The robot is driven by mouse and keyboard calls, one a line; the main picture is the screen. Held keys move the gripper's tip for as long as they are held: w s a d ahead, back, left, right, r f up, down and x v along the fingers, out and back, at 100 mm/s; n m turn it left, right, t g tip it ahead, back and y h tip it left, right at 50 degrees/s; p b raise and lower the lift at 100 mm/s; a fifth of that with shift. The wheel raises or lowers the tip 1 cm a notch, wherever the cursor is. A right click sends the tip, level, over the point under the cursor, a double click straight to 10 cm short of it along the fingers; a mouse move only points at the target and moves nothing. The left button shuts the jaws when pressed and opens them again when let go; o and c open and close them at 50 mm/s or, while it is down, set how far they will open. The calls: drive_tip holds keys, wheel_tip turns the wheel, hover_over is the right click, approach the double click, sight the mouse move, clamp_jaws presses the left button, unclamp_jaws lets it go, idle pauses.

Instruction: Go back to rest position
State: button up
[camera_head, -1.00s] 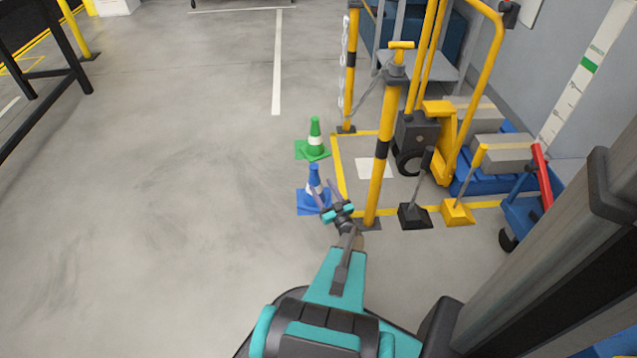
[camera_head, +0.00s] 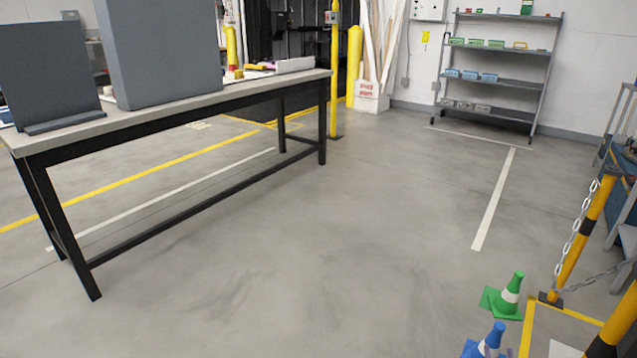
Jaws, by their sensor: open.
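The blue cone has a white band and is cut off by the bottom edge. I cannot tell whether the fingertips touch it.
A green cone (camera_head: 510,295) stands behind the blue one. Yellow-black posts (camera_head: 579,240) with a chain stand at the right. A long workbench (camera_head: 180,108) with dark panels fills the left. A shelf rack (camera_head: 495,75) stands at the back. The middle floor is clear.

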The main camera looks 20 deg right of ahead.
drive_tip(key=w+a+r+m+g+y+p, duration=0.1)
drive_tip(key=w+a+r+g+y+p, duration=0.15)
drive_tip(key=w+a+g+p, duration=0.5)
drive_tip(key=w+a+r+n+g+y+p, duration=0.15)
drive_tip(key=a+p, duration=0.35)
drive_tip(key=a, duration=0.6)
drive_tip(key=w+a+g+y+p, duration=0.1)
drive_tip(key=w+a+y+p, duration=0.3)
drive_tip(key=a, duration=0.7)
drive_tip(key=s+a+r+n+g+p, duration=0.1)
drive_tip(key=s+a+r+g+p, duration=0.3)
drive_tip(key=a, duration=0.5)
drive_tip(key=s+a+r+n+g+p, duration=0.2)
drive_tip(key=s+a+p, duration=0.25)
drive_tip(key=a, duration=0.45)
drive_tip(key=s+a+r+n+g+y+p, duration=0.2)
drive_tip(key=s+a+r+g+p, duration=0.4)
drive_tip(key=s+a+r, duration=0.6)
drive_tip(key=s+a+n, duration=0.1)
drive_tip(key=s+a, duration=0.2)
drive_tip(key=shift+s+a+r, duration=0.3)
drive_tip(key=shift+s+a, duration=0.05)
drive_tip(key=shift+a, duration=0.05)
